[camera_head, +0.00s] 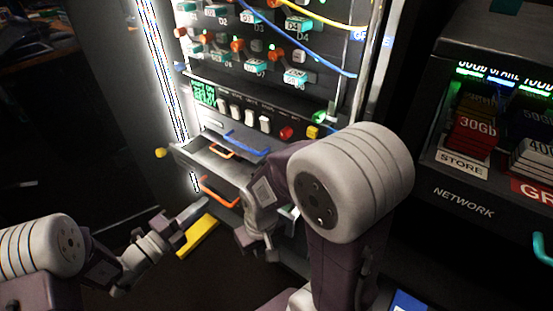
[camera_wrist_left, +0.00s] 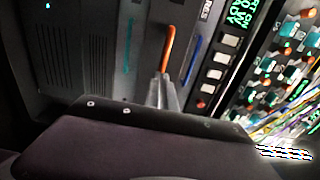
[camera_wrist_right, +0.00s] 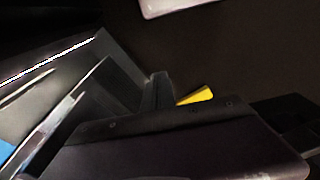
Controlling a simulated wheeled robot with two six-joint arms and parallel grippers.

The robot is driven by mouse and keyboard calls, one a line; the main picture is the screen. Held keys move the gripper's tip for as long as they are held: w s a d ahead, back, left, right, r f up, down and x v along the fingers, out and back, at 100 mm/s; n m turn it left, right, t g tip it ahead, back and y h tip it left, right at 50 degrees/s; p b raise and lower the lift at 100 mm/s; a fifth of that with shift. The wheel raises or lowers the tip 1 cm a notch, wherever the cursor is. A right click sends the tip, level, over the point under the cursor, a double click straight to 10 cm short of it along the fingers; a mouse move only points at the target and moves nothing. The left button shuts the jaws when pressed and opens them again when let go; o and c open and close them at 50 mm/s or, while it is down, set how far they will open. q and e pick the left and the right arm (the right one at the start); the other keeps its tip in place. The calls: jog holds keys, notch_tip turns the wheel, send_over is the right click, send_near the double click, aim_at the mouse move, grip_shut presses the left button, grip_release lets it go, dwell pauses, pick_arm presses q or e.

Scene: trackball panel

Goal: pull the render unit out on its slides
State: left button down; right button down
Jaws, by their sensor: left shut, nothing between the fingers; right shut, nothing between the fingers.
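The render unit's name is not readable; the rack front (camera_head: 238,140) has several drawers and handles. One drawer (camera_head: 205,157) stands out from the rack, with an orange handle (camera_head: 214,151). A lower front has another orange handle (camera_head: 219,192). My left gripper (camera_head: 207,205) is shut and empty, close to that lower handle. In the left wrist view its fingertips (camera_wrist_left: 165,78) point at an orange handle (camera_wrist_left: 169,48); I cannot tell whether they touch. My right gripper (camera_head: 250,243) is shut and empty, low in front of the rack. Its fingers (camera_wrist_right: 157,82) show in the right wrist view.
A yellow bar (camera_head: 197,236) lies below the drawers, between my grippers. A blue handle (camera_head: 246,146) is right of the open drawer. Cables and connectors (camera_head: 260,40) fill the upper rack. A storage bin unit (camera_head: 465,180) stands at right. My right arm hides part of the rack.

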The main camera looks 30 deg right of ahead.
pick_arm(q)
jog(key=p+v, duration=0.2)
jog(key=v, duration=0.4)
dwell(0.4)
jog(key=shift+a, duration=0.1)
jog(key=p+v, duration=0.2)
jog(key=v, duration=0.5)
dwell(0.5)
jog(key=shift+r, duration=0.1)
jog(key=p+v, duration=0.2)
jog(key=v, duration=0.5)
jog(key=shift+p, duration=0.4)
dwell(0.3)
